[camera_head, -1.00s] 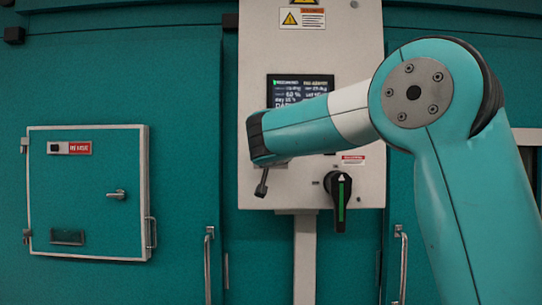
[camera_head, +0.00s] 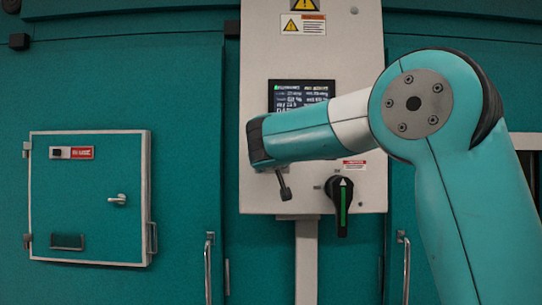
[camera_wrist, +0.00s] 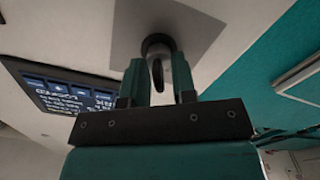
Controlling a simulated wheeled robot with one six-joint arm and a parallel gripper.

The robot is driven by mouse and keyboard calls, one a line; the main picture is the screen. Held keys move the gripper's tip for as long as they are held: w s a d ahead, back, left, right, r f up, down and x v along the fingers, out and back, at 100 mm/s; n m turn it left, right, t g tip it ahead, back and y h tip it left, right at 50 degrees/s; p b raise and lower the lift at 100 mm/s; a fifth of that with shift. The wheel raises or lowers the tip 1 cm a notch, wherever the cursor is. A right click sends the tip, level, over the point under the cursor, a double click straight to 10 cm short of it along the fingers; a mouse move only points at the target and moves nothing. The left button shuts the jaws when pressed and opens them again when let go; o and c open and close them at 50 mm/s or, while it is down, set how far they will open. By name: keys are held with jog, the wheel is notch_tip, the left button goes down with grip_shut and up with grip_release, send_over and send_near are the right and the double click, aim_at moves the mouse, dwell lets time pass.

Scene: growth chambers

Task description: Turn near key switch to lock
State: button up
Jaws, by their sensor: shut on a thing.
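The near key switch (camera_wrist: 158,44) shows in the wrist view as a dark round barrel on a grey square plate. Its key (camera_wrist: 157,73) stands out toward me between my fingers. My gripper (camera_wrist: 157,80) is shut on the key, one teal finger on each side. In the head view my gripper (camera_head: 283,185) is at the lower left of the white control panel (camera_head: 255,45), with one dark finger showing at a tilt. The switch and key are hidden behind my arm there, and no lock marking can be read.
A lit display (camera_head: 303,93) sits above my wrist. A black rotary handle with a green stripe (camera_head: 342,207) is close to the right of my gripper. A teal chamber door (camera_head: 90,195) with a latch (camera_head: 118,199) is at left. Vertical door handles (camera_head: 208,265) flank the panel.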

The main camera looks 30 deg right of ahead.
dwell(0.3)
jog(key=o, duration=0.6)
jog(key=shift+a, duration=0.1)
jog(key=b+v, duration=0.6)
jog(key=v, duration=1.1)
jog(key=shift+s+a, duration=0.1)
